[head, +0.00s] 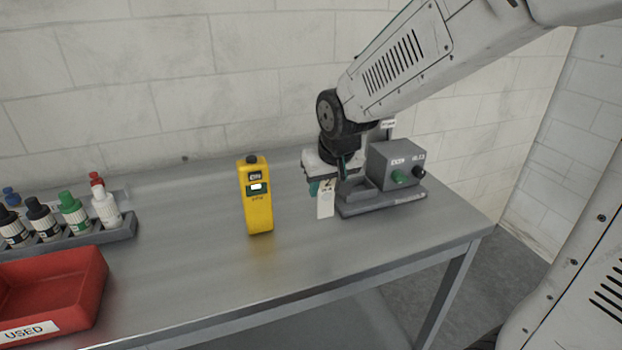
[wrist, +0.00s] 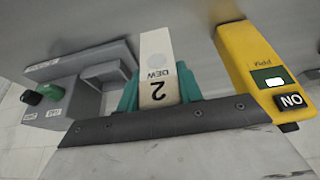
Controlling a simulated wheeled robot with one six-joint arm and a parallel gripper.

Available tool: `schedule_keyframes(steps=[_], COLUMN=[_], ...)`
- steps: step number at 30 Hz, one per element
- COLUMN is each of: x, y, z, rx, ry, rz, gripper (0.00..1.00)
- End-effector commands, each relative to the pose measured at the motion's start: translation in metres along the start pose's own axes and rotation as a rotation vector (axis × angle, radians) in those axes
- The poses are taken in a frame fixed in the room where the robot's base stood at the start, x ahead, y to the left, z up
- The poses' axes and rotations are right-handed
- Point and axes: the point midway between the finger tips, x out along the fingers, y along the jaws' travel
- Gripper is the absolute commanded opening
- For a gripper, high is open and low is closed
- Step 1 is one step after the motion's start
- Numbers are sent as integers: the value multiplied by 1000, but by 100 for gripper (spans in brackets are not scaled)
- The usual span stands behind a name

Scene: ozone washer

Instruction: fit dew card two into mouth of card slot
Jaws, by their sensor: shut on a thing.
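Dew card two is a narrow white card, marked "DEW 2" in the wrist view (wrist: 157,58). It also shows in the head view (head: 325,205), hanging upright below my gripper (head: 328,183). The teal fingers are shut on the card, one on each side. The card is just left of a grey instrument (head: 393,163) with a green knob and a dark knob. A low open-topped grey block (head: 357,189) stands on the instrument's base beside the card. The card seems apart from the instrument.
A yellow handheld meter (head: 258,200) stands upright left of the card. A rack (head: 85,238) of several capped bottles and a red bin (head: 75,288) marked "USED" are at the far left. The metal bench (head: 200,270) is clear in front of the meter. A wall runs behind.

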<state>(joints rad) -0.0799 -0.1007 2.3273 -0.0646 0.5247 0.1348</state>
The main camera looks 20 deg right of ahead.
Motion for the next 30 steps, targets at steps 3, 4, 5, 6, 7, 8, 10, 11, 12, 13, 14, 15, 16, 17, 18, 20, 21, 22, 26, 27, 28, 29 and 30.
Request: schedule_keyframes(steps=[3,4,5,6,7,8,10,11,12,13,14,15,16,17,18,20,21,22,26,27,28,29,30], x=[17,21,24,29,32,35,41,43,45,46,47,48,49,50,51,55,61,66,83,85,85,85,85], y=[10,12,14,16,18,20,22,23,24,24,25,25,25,25,25,27,26,26,26,26,26,26,26], z=[-29,-36,-43,-52,-58,-64,-75,-79,-84,-86,-88,-90,-91,-92,-95,-99,-94,-92,-85,-84,-84,-84,-85], rx=[6,4,4,4,3,3,3,2,1,0,0,-1,-1,-2,-2,-1,-2,-2,-2,-2,-2,-2,-2], ry=[-3,-3,-3,-3,-3,-2,-1,-2,-1,0,-1,-1,0,0,0,-1,-5,-5,-3,-2,-1,0,0], rz=[1,1,1,1,1,1,0,0,0,0,0,0,0,-1,-1,-1,-1,-1,-1,-1,-1,-1,-1], gripper=[14,14,14,14,14,14,14,14,14,14,14,14,14,14,14,14,14,14,14,14,14,14,14])
